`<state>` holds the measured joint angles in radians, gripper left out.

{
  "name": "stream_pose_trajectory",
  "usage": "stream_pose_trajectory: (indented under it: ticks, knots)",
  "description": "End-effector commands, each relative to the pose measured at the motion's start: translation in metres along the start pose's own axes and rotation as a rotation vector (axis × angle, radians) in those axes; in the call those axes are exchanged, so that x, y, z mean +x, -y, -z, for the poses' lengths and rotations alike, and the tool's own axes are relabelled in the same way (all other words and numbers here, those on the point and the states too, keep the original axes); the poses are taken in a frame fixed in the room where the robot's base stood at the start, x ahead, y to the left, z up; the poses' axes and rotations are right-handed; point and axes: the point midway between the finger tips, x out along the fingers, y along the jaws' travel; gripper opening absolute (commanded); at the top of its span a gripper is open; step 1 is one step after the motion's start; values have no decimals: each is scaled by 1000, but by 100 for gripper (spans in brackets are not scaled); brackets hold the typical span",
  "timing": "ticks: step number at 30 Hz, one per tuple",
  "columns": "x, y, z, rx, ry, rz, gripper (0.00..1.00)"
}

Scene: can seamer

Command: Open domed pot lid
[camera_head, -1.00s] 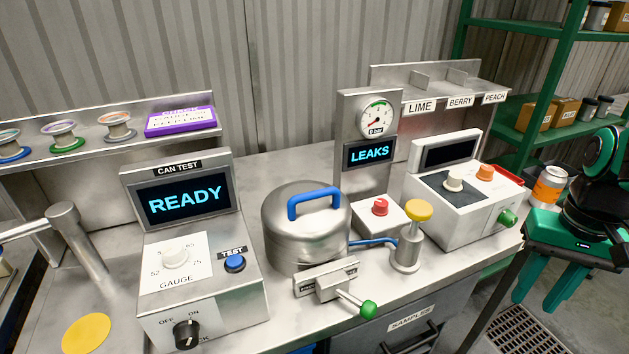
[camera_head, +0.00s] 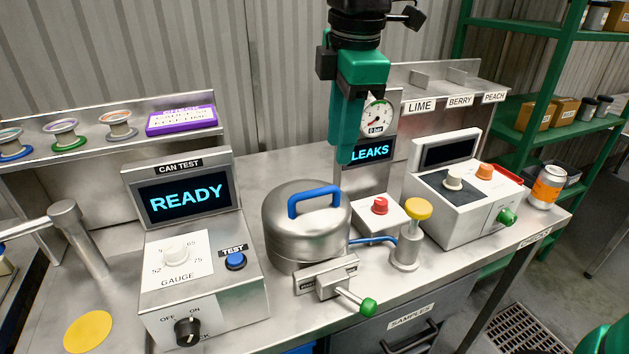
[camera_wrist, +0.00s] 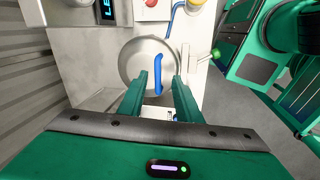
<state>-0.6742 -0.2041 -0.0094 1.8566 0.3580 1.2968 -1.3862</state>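The domed steel pot lid (camera_head: 283,196) sits flat on the round pot (camera_head: 300,252). A blue arched handle (camera_head: 314,194) stands on top of it. The lid also shows in the wrist view (camera_wrist: 134,60), with its blue handle (camera_wrist: 158,68) seen from above. My gripper (camera_head: 346,160) hangs fingers-down, above and to the right of the handle in the head view. It appears to be clear of the lid. In the wrist view its two fingers (camera_wrist: 160,76) are apart and empty, with the handle showing beyond and between them.
A green-knobbed lever (camera_head: 368,307) sticks out in front of the pot. A yellow-topped cylinder (camera_head: 407,245) and a red-knobbed box (camera_head: 379,212) stand at its right. The CAN TEST box (camera_head: 205,290) is at its left. The gauge post (camera_head: 367,178) rises behind.

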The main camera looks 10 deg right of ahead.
Motion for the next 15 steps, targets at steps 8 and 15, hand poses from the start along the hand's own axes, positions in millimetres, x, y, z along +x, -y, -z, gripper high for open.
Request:
stream_pose_trajectory:
  ticks: [8, 15]
  knots:
    - [-6, 0, 33, -156, -17, -9, 31]
    - [30, 0, 33, -155, -16, -8, 31]
